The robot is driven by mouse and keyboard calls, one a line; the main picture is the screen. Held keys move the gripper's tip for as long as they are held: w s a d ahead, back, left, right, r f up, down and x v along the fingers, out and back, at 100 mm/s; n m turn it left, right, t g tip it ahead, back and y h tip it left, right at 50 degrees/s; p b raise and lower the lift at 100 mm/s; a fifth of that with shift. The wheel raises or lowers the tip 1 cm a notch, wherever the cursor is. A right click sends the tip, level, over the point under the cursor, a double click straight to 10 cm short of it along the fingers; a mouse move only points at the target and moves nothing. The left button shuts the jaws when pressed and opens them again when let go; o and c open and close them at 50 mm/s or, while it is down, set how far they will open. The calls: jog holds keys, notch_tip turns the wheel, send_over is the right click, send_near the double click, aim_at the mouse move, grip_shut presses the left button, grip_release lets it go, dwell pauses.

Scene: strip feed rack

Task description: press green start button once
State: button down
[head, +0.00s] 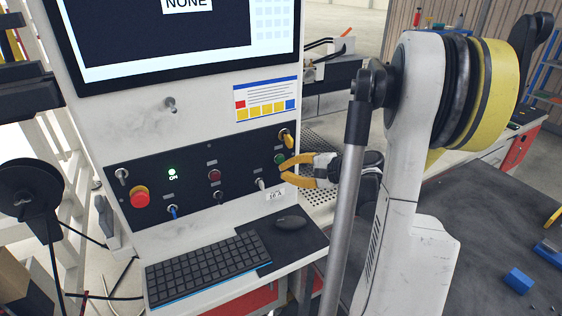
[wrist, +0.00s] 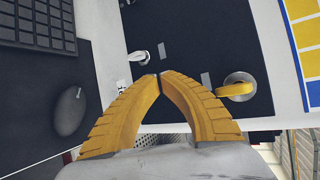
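The green start button (head: 279,159) sits on the dark control panel (head: 235,160), near its right end. My gripper (head: 283,171) has yellow fingers and is just right of and slightly below the button in the head view. In the wrist view the fingertips of my gripper (wrist: 158,76) meet, so it is shut with nothing seen between them. The button does not show in the wrist view, where the fingers cover part of the panel. I cannot tell whether the fingertips touch the panel or the button.
A yellow rotary handle (head: 287,139) stands out just above the button. A small lever switch (head: 260,183) is below left. A red emergency knob (head: 140,197), a lit white-green lamp (head: 172,173) and a dark red button (head: 214,175) are further left. A keyboard (head: 208,268) and mouse (head: 290,223) lie below.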

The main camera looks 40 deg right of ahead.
jog(key=s, duration=0.2)
jog(key=s+a, duration=0.1)
jog(key=s, duration=0.1)
jog(key=shift+s, duration=0.2)
jog(key=shift+a, duration=0.1)
dwell(0.6)
